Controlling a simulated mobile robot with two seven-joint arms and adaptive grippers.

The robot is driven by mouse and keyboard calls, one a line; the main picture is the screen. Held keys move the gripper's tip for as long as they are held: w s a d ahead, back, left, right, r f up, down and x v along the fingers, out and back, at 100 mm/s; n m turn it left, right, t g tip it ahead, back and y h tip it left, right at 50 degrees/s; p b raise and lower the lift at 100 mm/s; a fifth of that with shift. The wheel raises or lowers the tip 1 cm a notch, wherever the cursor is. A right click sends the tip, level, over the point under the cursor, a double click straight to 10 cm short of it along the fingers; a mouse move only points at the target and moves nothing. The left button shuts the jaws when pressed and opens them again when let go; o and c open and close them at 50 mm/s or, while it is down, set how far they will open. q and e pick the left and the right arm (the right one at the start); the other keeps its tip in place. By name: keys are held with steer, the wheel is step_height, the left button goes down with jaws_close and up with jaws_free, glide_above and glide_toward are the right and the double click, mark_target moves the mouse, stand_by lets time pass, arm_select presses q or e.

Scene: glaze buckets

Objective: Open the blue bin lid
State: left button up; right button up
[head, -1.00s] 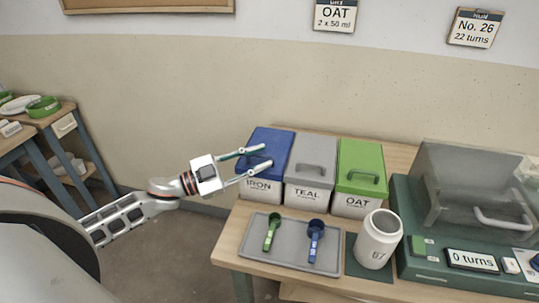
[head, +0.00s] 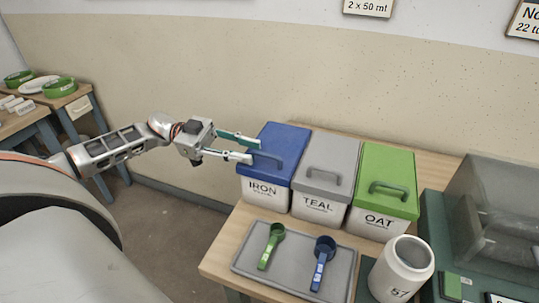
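The blue bin lid (head: 283,141) sits closed and flat on a white bin labelled IRON (head: 263,190). Its dark blue handle (head: 270,156) stands on the lid's top. My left gripper (head: 255,151) comes in from the left with its two fingers apart, and nothing shows held between them. Its fingertips are at the lid's left edge, close to the handle; I cannot tell whether they touch it. My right gripper is not in view.
The grey TEAL bin (head: 321,202) and green-lidded OAT bin (head: 383,218) stand close to the right. In front lies a grey tray (head: 294,259) with a green scoop (head: 271,247) and a blue scoop (head: 322,262). A white jar (head: 400,272) stands beside the tray.

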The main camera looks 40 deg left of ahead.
mark_target(278, 158)
arm_select(q)
steer(key=x, duration=0.6)
steer(key=shift+c, duration=0.4)
jaws_close()
